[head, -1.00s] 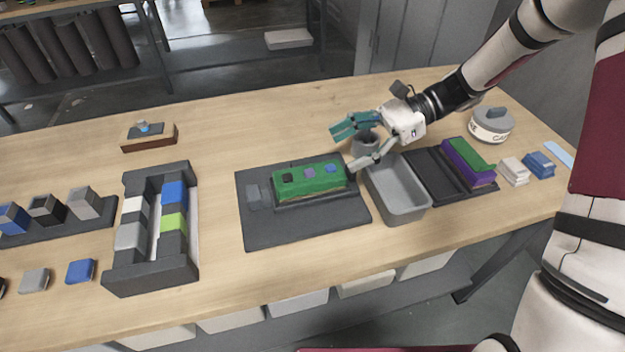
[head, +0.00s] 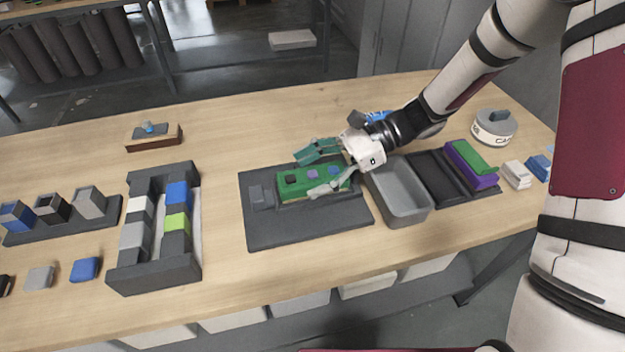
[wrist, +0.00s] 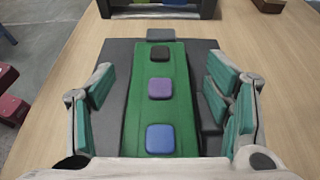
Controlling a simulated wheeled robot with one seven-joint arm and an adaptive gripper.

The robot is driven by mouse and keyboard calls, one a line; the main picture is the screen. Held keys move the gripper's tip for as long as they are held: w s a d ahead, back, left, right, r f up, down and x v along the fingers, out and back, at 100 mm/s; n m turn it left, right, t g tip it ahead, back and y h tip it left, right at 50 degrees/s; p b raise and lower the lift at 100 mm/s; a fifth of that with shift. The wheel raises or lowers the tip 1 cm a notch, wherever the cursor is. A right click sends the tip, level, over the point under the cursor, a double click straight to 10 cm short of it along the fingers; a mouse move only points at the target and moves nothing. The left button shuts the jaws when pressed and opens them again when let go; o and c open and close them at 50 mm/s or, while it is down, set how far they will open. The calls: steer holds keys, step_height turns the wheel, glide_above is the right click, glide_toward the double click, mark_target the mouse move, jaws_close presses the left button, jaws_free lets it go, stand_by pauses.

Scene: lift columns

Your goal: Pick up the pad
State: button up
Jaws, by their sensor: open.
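A green board (head: 284,194) lies on a dark mat (head: 275,233) in the middle of the table. Three small square pieces sit in a row on it in the wrist view: black (wrist: 160,54), purple (wrist: 160,89) and blue (wrist: 160,139). Which thing is the pad is not clear from the pictures. My gripper (head: 313,173) is open and empty above the board, and in the head view one finger hides part of the board. In the wrist view its teal-padded fingers (wrist: 162,90) stand apart, either side of the board.
A grey bin (head: 402,211) stands just right of the mat. Beyond it is a black tray (head: 429,178) with a green-topped purple block (head: 471,168). A dark rack of coloured blocks (head: 150,280) stands to the left. The table front is mostly clear.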

steer(key=c, duration=1.6)
jaws_close()
steer(key=shift+r, duration=0.2)
